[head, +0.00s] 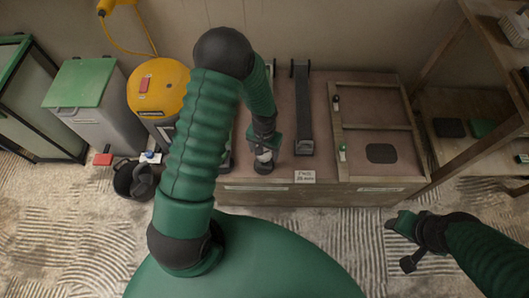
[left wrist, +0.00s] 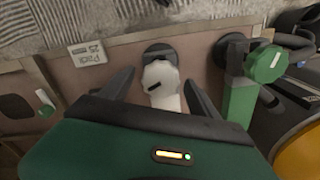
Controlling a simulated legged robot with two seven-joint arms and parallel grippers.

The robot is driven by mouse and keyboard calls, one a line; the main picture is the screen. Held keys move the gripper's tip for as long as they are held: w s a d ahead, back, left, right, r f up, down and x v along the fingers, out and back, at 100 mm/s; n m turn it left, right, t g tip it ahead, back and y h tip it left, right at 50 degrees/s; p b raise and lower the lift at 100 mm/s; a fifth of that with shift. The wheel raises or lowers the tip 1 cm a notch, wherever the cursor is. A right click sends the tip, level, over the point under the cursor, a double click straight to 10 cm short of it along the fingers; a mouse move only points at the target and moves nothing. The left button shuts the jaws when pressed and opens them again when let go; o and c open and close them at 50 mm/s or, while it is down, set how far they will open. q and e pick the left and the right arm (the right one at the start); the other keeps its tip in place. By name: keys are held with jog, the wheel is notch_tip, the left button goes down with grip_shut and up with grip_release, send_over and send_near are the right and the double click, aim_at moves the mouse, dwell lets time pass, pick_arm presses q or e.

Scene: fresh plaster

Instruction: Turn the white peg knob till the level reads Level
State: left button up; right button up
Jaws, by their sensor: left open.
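The white peg knob (left wrist: 160,78) stands on a dark round base on the brown bench, with a dark mark on its face. In the head view the knob (head: 264,157) is partly hidden by my left gripper (head: 265,148). In the left wrist view my left gripper (left wrist: 159,82) is open, with one finger on each side of the knob and visible gaps between. My right gripper (head: 398,244) is apart from the bench at the lower right, its fingers spread and empty. I cannot make out a level reading in either view.
A green knob (left wrist: 265,63) on a green post stands close beside the white knob. A small label card (head: 304,176) is on the bench front. A dark upright strap-like part (head: 304,110) and a framed panel (head: 380,125) lie to the right. A yellow-topped machine (head: 160,88) stands left.

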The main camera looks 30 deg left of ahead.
pick_arm(q)
jog(key=shift+a+f, duration=0.1)
jog(key=shift+a, duration=0.2)
jog(key=shift+d, duration=0.3)
jog(key=c, duration=0.8)
jog(key=shift+a, duration=0.1)
jog(key=c, duration=0.6)
jog(key=shift+o, duration=0.2)
jog(key=shift+r+m+p, duration=0.3)
jog(key=shift+m+p, duration=0.9)
jog(key=shift+p, duration=0.2)
jog(key=m+p, duration=0.2)
jog(key=m, duration=0.1)
jog(key=shift+m+p, duration=0.3)
jog(key=shift+p, duration=0.1)
jog(key=m+p, duration=0.2)
jog(key=m, duration=0.2)
jog(key=shift+f+p, duration=0.1)
jog(key=shift+p, duration=0.3)
jog(key=shift+f+m+p, duration=0.1)
jog(key=shift+m+p, duration=0.65)
jog(key=shift+m, duration=1.15)
pick_arm(e)
jog(key=w+v, duration=0.2)
jog(key=v, duration=0.7)
jog(key=shift+r, duration=0.6)
jog(key=shift+a, duration=0.1)
